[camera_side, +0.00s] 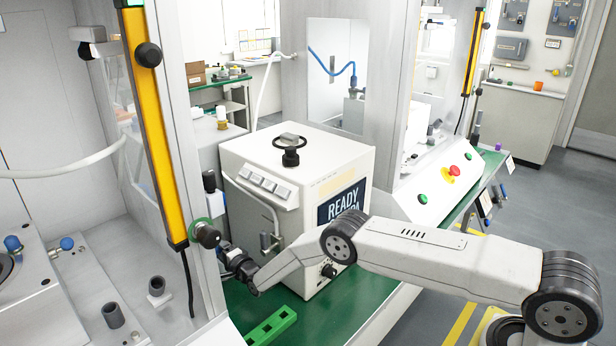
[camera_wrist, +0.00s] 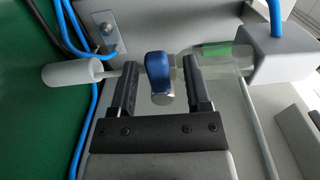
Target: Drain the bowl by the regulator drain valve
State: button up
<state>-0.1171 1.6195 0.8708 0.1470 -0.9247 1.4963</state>
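In the wrist view a blue valve knob (camera_wrist: 158,68) sits on a metal fitting (camera_wrist: 170,98) in line with the clear bowl (camera_wrist: 220,62). The bowl joins a grey block (camera_wrist: 285,52) at the right. My gripper (camera_wrist: 160,65) is open, with one black finger on each side of the blue knob. A gap shows between the left finger and the knob; the right finger is close to the fitting and bowl end, and contact there cannot be told. In the side view my gripper (camera_side: 226,250) is low beside the white press cabinet (camera_side: 300,170); the valve is hidden there.
A white cylinder (camera_wrist: 72,73) ends the thin stem left of the valve. Blue hoses (camera_wrist: 88,95) run past on the left, near a metal bracket (camera_wrist: 102,32). In the side view a post with a yellow strip (camera_side: 155,120) and a black knob (camera_side: 208,237) stand close to my gripper.

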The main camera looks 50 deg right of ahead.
jog(key=shift+s, duration=0.1)
dwell(0.3)
jog(key=s, duration=0.7)
jog(key=shift+s, duration=0.3)
dwell(0.3)
jog(key=shift+r, duration=0.15)
dwell(0.3)
jog(key=s+d+r+n+g, duration=0.3)
jog(key=s+r+n+g, duration=0.5)
jog(key=s+r+n, duration=0.3)
jog(key=s+d+r+n+g, duration=0.1)
jog(key=s+r+n+g, duration=0.2)
jog(key=s, duration=0.9)
jog(key=s+d+r+n+g, duration=0.2)
jog(key=s+r+n+g, duration=0.1)
jog(key=s, duration=1)
jog(key=shift+d+n+g, duration=0.2)
jog(key=shift+n+g, duration=0.4)
jog(key=shift+g, duration=0.1)
